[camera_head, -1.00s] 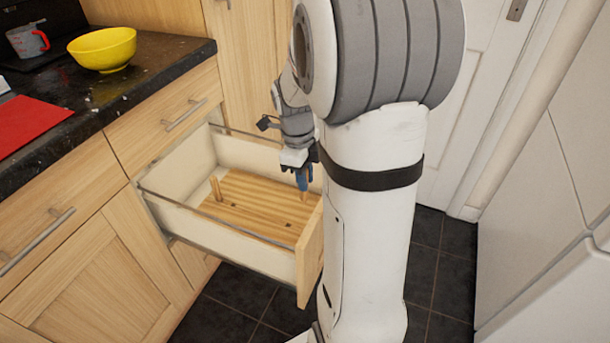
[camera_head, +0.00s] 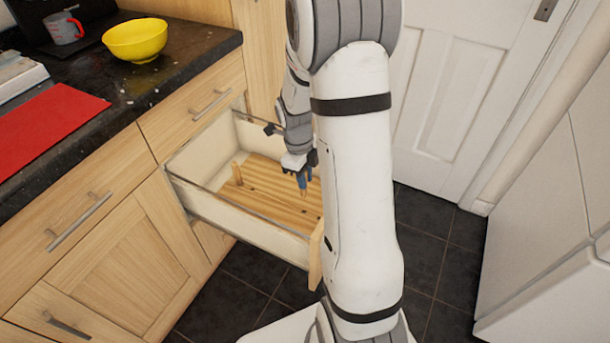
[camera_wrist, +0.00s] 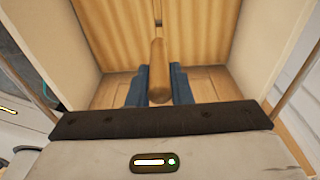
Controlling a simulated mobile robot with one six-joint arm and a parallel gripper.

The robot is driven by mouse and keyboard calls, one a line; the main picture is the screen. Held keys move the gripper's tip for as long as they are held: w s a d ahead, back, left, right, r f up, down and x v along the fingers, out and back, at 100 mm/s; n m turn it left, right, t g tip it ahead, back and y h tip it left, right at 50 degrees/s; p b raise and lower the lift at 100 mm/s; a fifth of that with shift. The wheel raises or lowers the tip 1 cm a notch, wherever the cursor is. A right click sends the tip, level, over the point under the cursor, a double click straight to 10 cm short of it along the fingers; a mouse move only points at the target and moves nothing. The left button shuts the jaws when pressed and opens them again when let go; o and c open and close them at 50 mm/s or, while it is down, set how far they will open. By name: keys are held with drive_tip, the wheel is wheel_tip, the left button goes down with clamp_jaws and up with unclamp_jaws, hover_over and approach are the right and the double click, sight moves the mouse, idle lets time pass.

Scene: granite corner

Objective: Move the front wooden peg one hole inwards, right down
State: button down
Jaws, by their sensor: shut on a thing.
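A wooden peg board (camera_head: 262,202) lies in the open drawer. A short wooden peg (camera_head: 237,173) stands upright near its left end. My gripper (camera_head: 302,182) is over the board's right part, its blue fingers pointing down, shut on the front wooden peg (camera_head: 304,192). In the wrist view my gripper (camera_wrist: 154,88) has a blue finger on each side of the held peg (camera_wrist: 158,68). I cannot tell whether the peg's lower end is in a hole or just above the board. Dark holes show in the board.
The drawer's near side wall (camera_head: 240,222) and wooden front (camera_head: 315,255) enclose the board. My arm hides the drawer's right end. The worktop to the left carries a yellow bowl (camera_head: 136,40), a red mat (camera_head: 48,128) and a cup (camera_head: 64,29).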

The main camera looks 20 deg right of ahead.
sight(304, 195)
drive_tip(key=shift+f+b, duration=2.3)
drive_tip(key=shift+f, duration=0.6)
drive_tip(key=shift+f+b, duration=1.35)
drive_tip(key=c, duration=1.2)
unclamp_jaws()
drive_tip(key=shift+c, duration=0.2)
drive_tip(key=shift+w+a+r+p, duration=0.1)
drive_tip(key=shift+r+p, duration=0.35)
drive_tip(key=shift+r, duration=0.85)
drive_tip(key=shift+w+a+r+p, duration=0.15)
drive_tip(key=shift+r+p, duration=0.25)
drive_tip(key=shift+r, duration=0.9)
drive_tip(key=shift+w+a+r+p, duration=0.1)
drive_tip(key=shift+r+p, duration=0.35)
drive_tip(key=shift+r, duration=0.85)
